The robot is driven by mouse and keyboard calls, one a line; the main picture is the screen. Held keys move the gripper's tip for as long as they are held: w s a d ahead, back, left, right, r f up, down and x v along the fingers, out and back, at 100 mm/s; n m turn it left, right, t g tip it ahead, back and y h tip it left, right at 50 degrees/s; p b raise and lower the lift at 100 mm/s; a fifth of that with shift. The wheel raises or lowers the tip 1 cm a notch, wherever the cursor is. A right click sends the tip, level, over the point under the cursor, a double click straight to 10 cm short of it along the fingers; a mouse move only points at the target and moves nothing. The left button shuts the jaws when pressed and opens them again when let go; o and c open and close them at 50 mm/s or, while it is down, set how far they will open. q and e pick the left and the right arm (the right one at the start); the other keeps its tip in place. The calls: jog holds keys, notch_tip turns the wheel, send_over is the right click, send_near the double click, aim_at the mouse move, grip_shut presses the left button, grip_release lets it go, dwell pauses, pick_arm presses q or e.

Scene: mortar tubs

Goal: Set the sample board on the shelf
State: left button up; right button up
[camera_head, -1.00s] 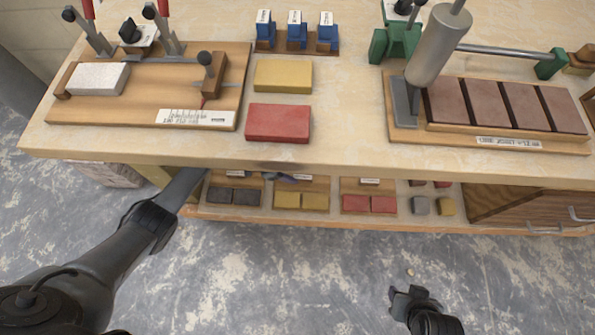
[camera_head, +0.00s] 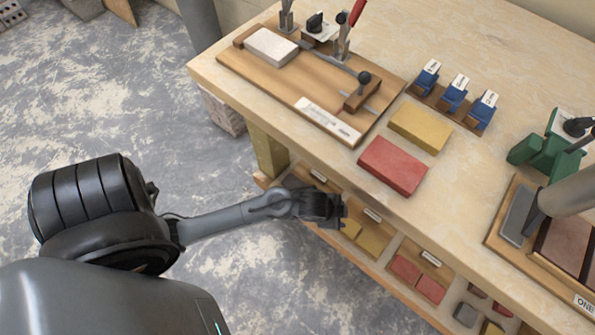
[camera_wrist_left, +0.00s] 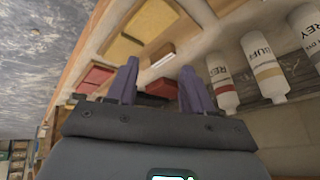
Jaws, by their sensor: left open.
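On the lower shelf (camera_head: 388,285) stand sample boards with white tags and paired blocks. The yellow-block board (camera_head: 353,216) and red-block board (camera_head: 431,258) show in the head view; I cannot tell which is the task's board. My left gripper (camera_head: 335,208) is at the shelf's front, beside the yellow blocks (camera_head: 369,240), partly covering that area. In the left wrist view the left gripper (camera_wrist_left: 157,78) has its two fingers apart, with nothing clearly held. A yellow block (camera_wrist_left: 155,20) and red block (camera_wrist_left: 95,78) lie beyond the fingers. My right gripper is out of view.
Bottles, including a buff one (camera_wrist_left: 264,68), stand right of the fingers. The tabletop (camera_head: 300,90) overhangs the shelf, with a table leg (camera_head: 268,152) at left. The floor in front is clear.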

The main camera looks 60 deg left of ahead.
pick_arm(q)
jog(key=s+a+r+n+g+y, duration=0.1)
jog(key=s+a+r+n+g, duration=0.1)
jog(key=s+r+n, duration=0.3)
jog(key=s+a+r, duration=0.1)
jog(key=s+r, duration=0.2)
jog(key=s, duration=0.4)
jog(key=shift+s+a+r+n, duration=0.15)
jog(key=shift+s+r+n, duration=0.15)
jog(key=shift+r, duration=0.05)
